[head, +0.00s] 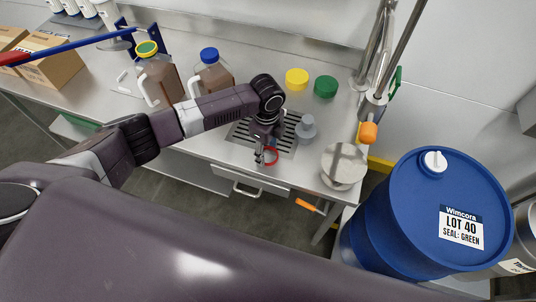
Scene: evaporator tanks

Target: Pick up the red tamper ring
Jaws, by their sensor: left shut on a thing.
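The red tamper ring (271,156) is at the fingertips of my left gripper (262,156), over the front part of the counter near the drain grate. My left gripper is shut on the ring and points down. Part of the ring is hidden by the fingers, and I cannot tell how far it is above the counter. My right gripper is not in the head view.
Two brown jugs, one yellow-capped (158,80) and one blue-capped (213,76), stand behind my left arm. Yellow (297,78) and green (325,86) caps, a grey bottle (306,130) and a round metal plate (344,163) are nearby. A blue drum (410,220) stands right.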

